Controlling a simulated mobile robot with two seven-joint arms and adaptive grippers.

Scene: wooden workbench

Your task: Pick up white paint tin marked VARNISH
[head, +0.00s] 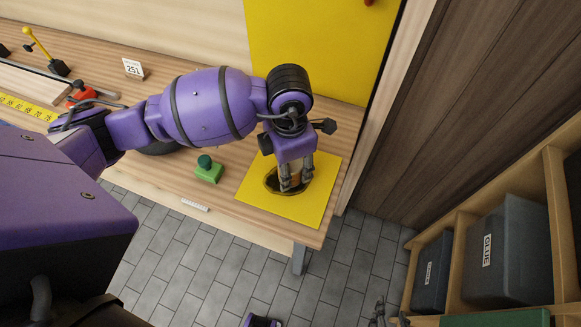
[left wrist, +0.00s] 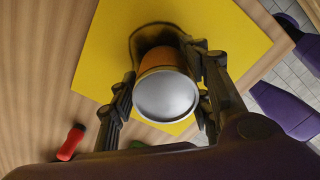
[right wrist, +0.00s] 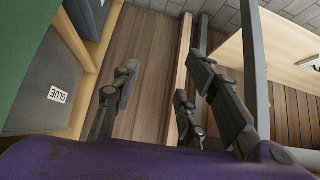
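A tin with an orange-brown side and a plain silver lid (left wrist: 167,97) is above or on the yellow mat; no white side or VARNISH marking shows. In the head view only a little of its orange side (head: 294,178) shows between my fingers. My left gripper (head: 293,184) points down with its fingers on both sides of the tin, also in the left wrist view (left wrist: 163,80). Whether they press on it is not clear. A dark patch, seemingly shadow, lies around the tin's foot. My right gripper (right wrist: 160,85) is open and empty, away from the bench.
The yellow mat (head: 318,200) lies at the bench's right end. A green block with a dark knob (head: 208,174) stands left of it; a red-handled item (left wrist: 72,142) is beyond. Shelves with a bin marked GLUE (head: 510,250) are at right. A yellow panel (head: 320,40) stands behind.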

